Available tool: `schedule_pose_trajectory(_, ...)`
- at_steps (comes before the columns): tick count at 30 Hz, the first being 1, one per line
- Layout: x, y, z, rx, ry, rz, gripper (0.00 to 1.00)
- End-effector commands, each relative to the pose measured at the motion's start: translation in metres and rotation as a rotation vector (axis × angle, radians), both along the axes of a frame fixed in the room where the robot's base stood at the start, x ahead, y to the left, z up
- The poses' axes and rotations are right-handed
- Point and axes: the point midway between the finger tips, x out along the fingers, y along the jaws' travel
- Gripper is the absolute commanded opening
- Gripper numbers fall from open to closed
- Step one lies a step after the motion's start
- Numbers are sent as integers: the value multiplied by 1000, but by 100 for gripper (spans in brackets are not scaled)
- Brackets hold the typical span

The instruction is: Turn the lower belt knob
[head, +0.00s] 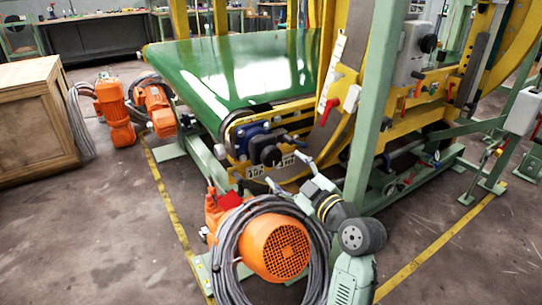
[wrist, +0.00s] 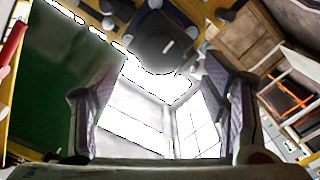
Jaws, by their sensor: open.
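The lower belt knob (head: 270,152) is a dark, rounded knob on a blue and black unit at the near end of the green belt. In the wrist view the dark knob (wrist: 165,45) shows at the top centre, with a small pale mark on its face. My gripper (head: 286,171) is open and empty, just below and right of the knob in the head view. In the wrist view my gripper (wrist: 160,78) has its fingers spread wide, left and right below the knob. I cannot tell whether a finger touches anything.
The green belt (head: 235,70) slopes behind the knob. An orange motor (head: 275,248) with coiled cable lies below. Another dark knob (head: 428,43) is on a grey box at upper right. A wooden crate (head: 35,120) stands left.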

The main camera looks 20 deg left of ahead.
Motion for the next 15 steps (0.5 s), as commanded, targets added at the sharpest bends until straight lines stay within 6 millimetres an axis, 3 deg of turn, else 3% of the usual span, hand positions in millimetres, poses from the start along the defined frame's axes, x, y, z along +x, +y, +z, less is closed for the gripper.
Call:
schedule_pose_trajectory(7, 29, 39, 3, 0, 2, 2, 68)
schedule_pose_trajectory(15, 45, 58, 1, 0, 0, 0, 68)
